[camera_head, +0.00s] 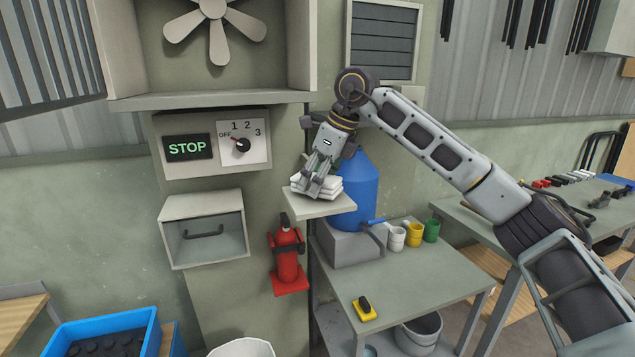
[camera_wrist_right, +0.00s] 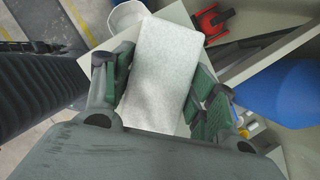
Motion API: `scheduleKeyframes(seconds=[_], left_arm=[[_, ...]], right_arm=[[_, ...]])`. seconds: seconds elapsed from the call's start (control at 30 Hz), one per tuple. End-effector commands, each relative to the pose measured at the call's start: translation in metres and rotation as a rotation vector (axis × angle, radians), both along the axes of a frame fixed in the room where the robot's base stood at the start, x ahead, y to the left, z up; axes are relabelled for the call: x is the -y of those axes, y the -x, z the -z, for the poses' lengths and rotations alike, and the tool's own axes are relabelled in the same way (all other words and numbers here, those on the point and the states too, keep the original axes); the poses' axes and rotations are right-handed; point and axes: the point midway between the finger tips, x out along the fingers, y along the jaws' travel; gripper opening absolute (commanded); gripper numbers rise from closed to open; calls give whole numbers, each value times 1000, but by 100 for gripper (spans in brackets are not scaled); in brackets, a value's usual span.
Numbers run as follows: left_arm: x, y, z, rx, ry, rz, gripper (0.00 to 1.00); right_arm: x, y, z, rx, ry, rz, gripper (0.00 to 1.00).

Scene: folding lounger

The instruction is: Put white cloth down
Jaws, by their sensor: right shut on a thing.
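White folded cloths (camera_head: 331,186) lie stacked on a small pale shelf (camera_head: 318,209) beside the panel column in the head view. My right gripper (camera_head: 317,182) points down at the stack. In the right wrist view a white cloth (camera_wrist_right: 163,65) lies between the green-padded fingers of my right gripper (camera_wrist_right: 158,95), which is shut on it. The fingers hide part of the stack, and I cannot tell whether the held cloth rests on the others. My left gripper is out of view.
A blue water jug (camera_head: 358,192) stands close behind the shelf. A red fire extinguisher (camera_head: 286,255) hangs below it on the left. A workbench (camera_head: 400,287) bears mugs (camera_head: 412,234) and a yellow item (camera_head: 364,309); its front is mostly clear.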

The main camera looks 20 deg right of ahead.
Motion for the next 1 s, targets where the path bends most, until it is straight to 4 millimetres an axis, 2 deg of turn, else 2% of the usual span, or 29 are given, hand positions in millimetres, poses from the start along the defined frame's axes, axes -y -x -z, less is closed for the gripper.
scheduleKeyframes(seconds=[0.1, 0.57, 0.6, 0.73, 0.77, 1.0], left_arm=[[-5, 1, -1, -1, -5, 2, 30], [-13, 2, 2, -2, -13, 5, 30], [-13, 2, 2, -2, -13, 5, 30], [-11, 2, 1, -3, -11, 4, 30], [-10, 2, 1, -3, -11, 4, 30], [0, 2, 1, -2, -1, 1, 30]], right_arm=[[0, 0, 7, 1, -1, 0, 38], [0, 0, 11, 1, -1, 0, 38], [0, 0, 11, 1, -1, 0, 60], [0, 0, 11, 0, 0, 0, 77], [0, 0, 11, 0, 0, 0, 79], [0, 0, 11, 0, 0, 0, 79]])
